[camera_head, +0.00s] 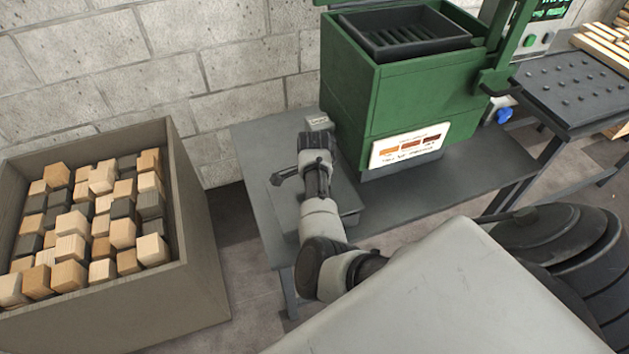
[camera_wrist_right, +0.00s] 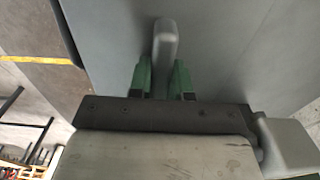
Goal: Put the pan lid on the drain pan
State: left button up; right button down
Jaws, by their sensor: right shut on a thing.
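My right gripper (camera_wrist_right: 163,80) is shut on a grey upright handle, taken to be the pan lid's (camera_wrist_right: 165,42), in the right wrist view. Its two green fingers stand on either side of the handle. In the head view my right arm reaches over the left end of the grey bench, and its wrist hides the fingertips. A low grey rectangular thing (camera_head: 346,204) shows under and beside the arm. I cannot tell there whether it is the lid, the drain pan or both, or whether they touch. My left gripper is not in view.
A green machine (camera_head: 400,105) with a black grated top stands on the bench (camera_head: 258,190), right of my arm. A small grey labelled block (camera_head: 319,121) sits at the bench's back. A bin (camera_head: 190,235) of wooden cubes stands left. A dark table (camera_head: 570,92) is at right.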

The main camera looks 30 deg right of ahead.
jog(key=c, duration=1.1)
grip_release()
jog(key=shift+s+d, duration=0.1)
jog(key=shift+d, duration=0.05)
jog(key=shift+o, duration=0.2)
notch_tip(320, 180, up, 12)
jog(key=shift+r, duration=0.15)
